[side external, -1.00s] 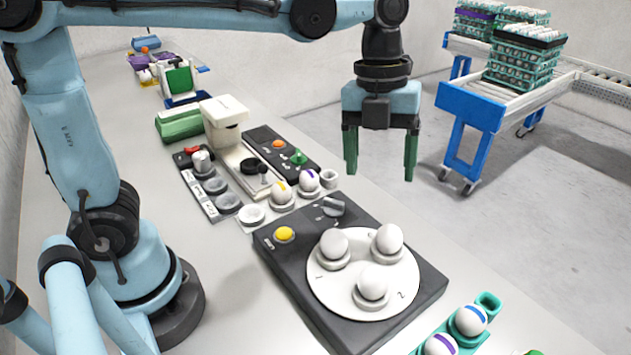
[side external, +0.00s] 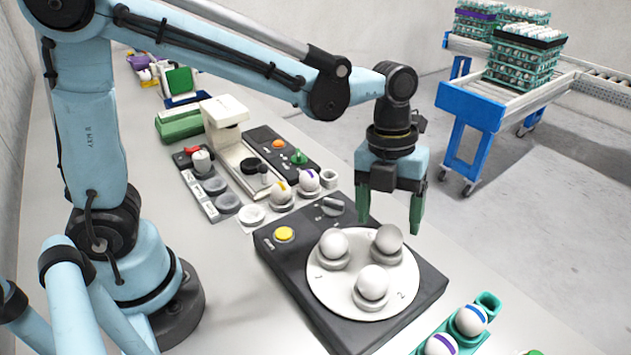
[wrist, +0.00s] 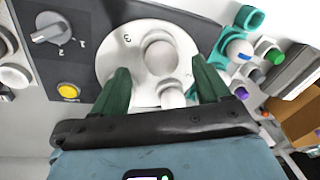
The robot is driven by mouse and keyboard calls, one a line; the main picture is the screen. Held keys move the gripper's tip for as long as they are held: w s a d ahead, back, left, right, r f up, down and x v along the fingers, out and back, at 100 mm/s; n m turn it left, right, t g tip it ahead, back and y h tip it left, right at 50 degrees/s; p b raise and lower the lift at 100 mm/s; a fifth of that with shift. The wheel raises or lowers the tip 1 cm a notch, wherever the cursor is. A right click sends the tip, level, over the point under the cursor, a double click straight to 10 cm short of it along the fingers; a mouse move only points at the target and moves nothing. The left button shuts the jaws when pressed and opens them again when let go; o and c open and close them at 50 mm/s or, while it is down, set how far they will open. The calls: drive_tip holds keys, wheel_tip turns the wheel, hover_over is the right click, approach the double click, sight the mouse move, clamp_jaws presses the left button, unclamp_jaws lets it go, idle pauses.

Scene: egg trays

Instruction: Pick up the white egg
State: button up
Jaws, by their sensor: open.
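Three plain white eggs sit in cups on the round white turntable (side external: 325,290): one at left (side external: 334,243), one at back right (side external: 387,239) and one at front (side external: 373,280). They look alike. My gripper (side external: 389,222) has green fingers, is open and empty, and hangs above the turntable, over the back-right egg, which is in shade. In the wrist view, a white egg (wrist: 160,54) shows between the open fingers (wrist: 158,66). Another white egg (wrist: 172,97) shows nearer the palm, between the fingers. The third egg is hidden there.
The turntable sits on a dark base with a yellow button (side external: 284,234) and a knob (side external: 333,206). A teal tray (side external: 488,302) with banded eggs stands at front right. Banded eggs (side external: 308,179) and a white device (side external: 223,112) stand behind.

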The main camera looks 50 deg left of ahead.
sight(389, 226)
drive_tip(key=shift+d+f, duration=0.25)
drive_tip(key=shift+f, duration=0.6)
drive_tip(key=shift+d+f, duration=0.2)
drive_tip(key=shift+f, duration=0.65)
drive_tip(key=shift+c, duration=0.2)
drive_tip(key=c, duration=0.7)
